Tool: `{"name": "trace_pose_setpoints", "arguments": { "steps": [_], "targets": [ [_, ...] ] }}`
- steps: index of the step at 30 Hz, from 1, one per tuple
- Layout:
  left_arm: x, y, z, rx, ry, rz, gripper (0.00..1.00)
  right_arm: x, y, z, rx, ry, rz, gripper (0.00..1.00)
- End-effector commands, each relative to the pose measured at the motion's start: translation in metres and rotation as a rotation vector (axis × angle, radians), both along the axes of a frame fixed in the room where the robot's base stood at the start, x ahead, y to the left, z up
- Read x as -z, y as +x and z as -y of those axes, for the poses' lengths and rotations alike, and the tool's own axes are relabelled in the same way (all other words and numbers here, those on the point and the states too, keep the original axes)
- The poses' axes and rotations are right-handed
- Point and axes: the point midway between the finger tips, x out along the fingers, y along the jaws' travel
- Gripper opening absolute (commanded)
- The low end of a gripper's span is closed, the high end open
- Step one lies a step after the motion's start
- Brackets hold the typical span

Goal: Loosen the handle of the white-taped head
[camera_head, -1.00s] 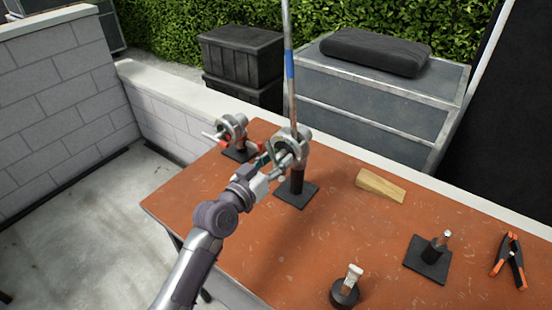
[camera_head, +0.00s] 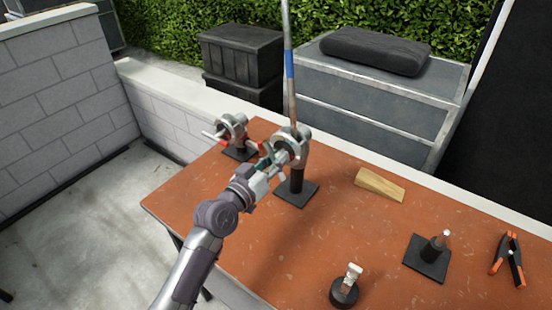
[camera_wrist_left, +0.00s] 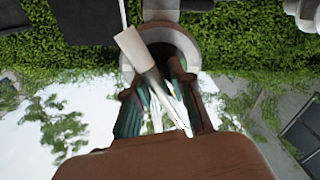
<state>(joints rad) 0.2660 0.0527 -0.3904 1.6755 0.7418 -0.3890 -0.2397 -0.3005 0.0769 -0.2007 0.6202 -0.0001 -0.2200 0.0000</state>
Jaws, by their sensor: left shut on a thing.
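A grey grip head (camera_head: 296,140) sits on a dark post with a square black base, near the middle of the table. A tall pole (camera_head: 289,66) with a blue band rises from it. My left gripper (camera_head: 272,163) is at the near-left side of this head. In the left wrist view, its teal-padded fingers (camera_wrist_left: 157,100) are shut around a metal handle bar (camera_wrist_left: 158,88) with a pale end sleeve (camera_wrist_left: 134,46). The bar is tilted between the fingers. I cannot make out white tape on the head itself. My right gripper is not in view.
A second head (camera_head: 233,128) with red-tipped handle stands to the left. A wooden wedge (camera_head: 380,185), a black-based stud (camera_head: 428,262), a round-based stand with a pale top (camera_head: 344,291) and an orange-tipped clamp (camera_head: 511,262) lie on the orange table (camera_head: 290,250).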

Motion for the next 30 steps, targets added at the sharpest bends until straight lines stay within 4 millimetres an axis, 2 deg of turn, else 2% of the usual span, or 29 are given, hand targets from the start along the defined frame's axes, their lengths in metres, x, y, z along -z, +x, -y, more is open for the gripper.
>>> {"name": "trace_pose_setpoints", "arguments": {
  "steps": [19,30],
  "targets": [
    [-0.001,-0.001,0.000,-0.001,-0.419,-0.305,0.00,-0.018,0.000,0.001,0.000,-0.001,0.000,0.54],
    [-0.001,-0.001,0.001,-0.001,-0.555,-0.403,0.00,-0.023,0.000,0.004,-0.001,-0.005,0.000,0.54]
  ]
}}
